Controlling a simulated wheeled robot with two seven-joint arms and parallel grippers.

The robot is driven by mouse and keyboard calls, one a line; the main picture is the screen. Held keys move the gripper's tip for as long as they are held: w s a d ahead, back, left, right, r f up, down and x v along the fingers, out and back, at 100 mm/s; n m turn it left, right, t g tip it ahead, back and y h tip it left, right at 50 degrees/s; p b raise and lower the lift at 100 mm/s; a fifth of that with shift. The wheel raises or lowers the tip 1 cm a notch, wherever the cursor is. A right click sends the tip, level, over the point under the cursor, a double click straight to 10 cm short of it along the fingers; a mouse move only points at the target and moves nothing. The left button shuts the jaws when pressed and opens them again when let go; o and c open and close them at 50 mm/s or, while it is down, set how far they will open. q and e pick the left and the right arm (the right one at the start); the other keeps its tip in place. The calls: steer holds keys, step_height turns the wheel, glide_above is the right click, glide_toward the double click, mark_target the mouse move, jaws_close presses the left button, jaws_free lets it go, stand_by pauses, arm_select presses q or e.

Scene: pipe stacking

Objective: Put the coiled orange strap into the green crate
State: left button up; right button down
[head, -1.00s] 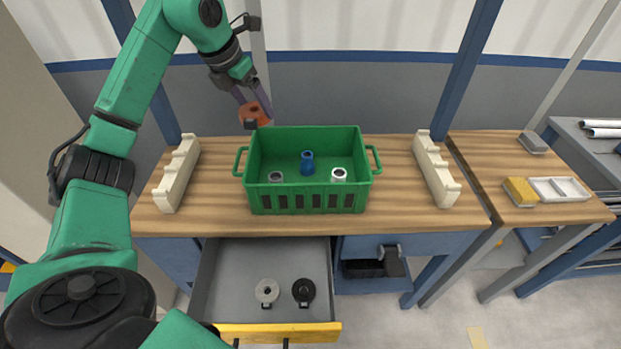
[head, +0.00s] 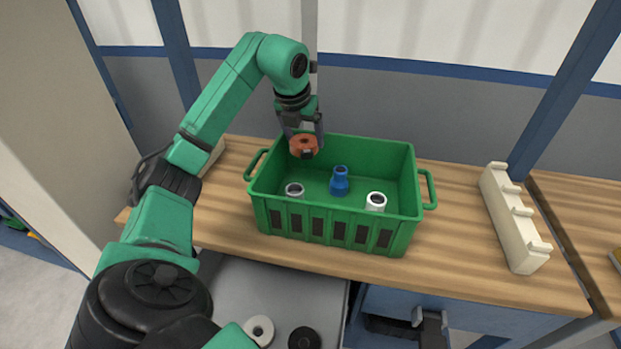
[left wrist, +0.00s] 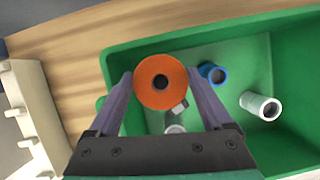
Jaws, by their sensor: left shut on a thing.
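The coiled orange strap (head: 303,146) is a round roll with a dark centre hole and a grey buckle. My left gripper (head: 304,138) is shut on it and holds it at the back left part of the green crate (head: 330,224), near rim height. In the left wrist view the orange strap (left wrist: 160,82) sits between the two fingers, with the crate's green wall and floor (left wrist: 225,120) beyond it. The crate stands on the wooden table and holds a blue fitting (head: 339,182), a white fitting (head: 376,201) and a grey fitting (head: 294,190). My right gripper does not show.
A cream notched rack (head: 515,218) stands right of the crate, and another is partly hidden behind my left arm.

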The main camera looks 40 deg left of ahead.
mark_target(299, 150)
arm_select(q)
step_height(299, 150, down, 10)
steer(key=shift+f+b, duration=0.1)
steer(key=shift+b, duration=0.45)
steer(key=shift+f, duration=0.15)
steer(key=o, duration=1.2)
steer(key=v, duration=1.2)
steer(key=shift+p, duration=0.35)
steer(key=shift+r, duration=0.2)
